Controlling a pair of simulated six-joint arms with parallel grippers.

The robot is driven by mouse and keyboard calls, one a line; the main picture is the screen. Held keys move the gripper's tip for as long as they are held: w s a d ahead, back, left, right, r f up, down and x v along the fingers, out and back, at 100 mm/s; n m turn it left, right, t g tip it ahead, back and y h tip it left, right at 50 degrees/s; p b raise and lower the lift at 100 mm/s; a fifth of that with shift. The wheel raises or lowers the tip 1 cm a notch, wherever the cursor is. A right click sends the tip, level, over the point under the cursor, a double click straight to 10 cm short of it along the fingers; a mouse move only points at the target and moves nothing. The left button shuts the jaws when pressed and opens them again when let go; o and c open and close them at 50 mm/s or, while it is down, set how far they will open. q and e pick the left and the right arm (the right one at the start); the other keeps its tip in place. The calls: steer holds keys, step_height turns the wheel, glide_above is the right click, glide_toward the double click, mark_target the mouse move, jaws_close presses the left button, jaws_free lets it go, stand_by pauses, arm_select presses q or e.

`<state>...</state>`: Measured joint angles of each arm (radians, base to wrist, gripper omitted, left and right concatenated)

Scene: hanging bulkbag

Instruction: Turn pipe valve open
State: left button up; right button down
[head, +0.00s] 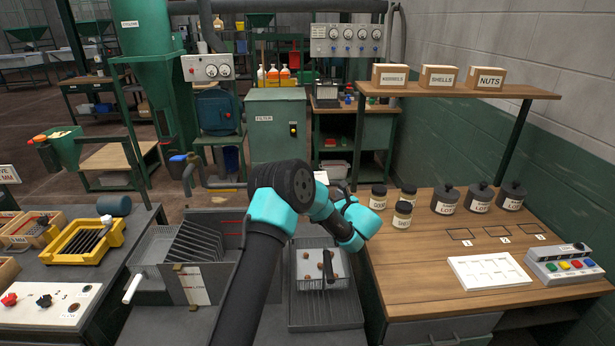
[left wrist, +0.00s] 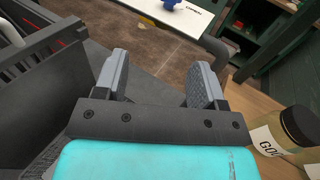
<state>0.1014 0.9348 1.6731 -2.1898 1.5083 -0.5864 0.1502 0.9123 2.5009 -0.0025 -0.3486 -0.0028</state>
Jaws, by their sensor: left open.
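My left gripper (left wrist: 158,78) is open and empty in the left wrist view, with a finger on each side. In the head view its fingertips are hidden behind my teal and black arm. A small blue part (left wrist: 183,5), cut off by the top edge of the wrist view, sits on a white panel (left wrist: 160,12) with dark lettering, beyond the fingers and apart from them. I cannot tell whether it is the valve. A grey pipe (head: 217,183) runs along the floor toward the filter cabinet (head: 276,127) in the head view; no valve handle shows clearly on it.
The wooden bench (head: 440,240) at right holds several labelled jars (head: 403,215) close to my gripper and black weights (head: 480,198). A slotted grey bin (head: 195,250) and a tray (head: 322,268) with small brown pieces lie near my arm. A yellow box (head: 83,243) is at left.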

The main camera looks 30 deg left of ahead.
arm_select(q)
steer(key=shift+w+d+r+t, duration=0.3)
steer(key=shift+w+d+r, duration=0.05)
steer(key=shift+d+r, duration=0.1)
steer(key=shift+a, duration=0.1)
steer(key=x, duration=1.7)
steer(key=shift+a+r, duration=0.15)
steer(key=shift+r, duration=0.15)
steer(key=shift+c, duration=0.5)
steer(key=c, duration=0.8)
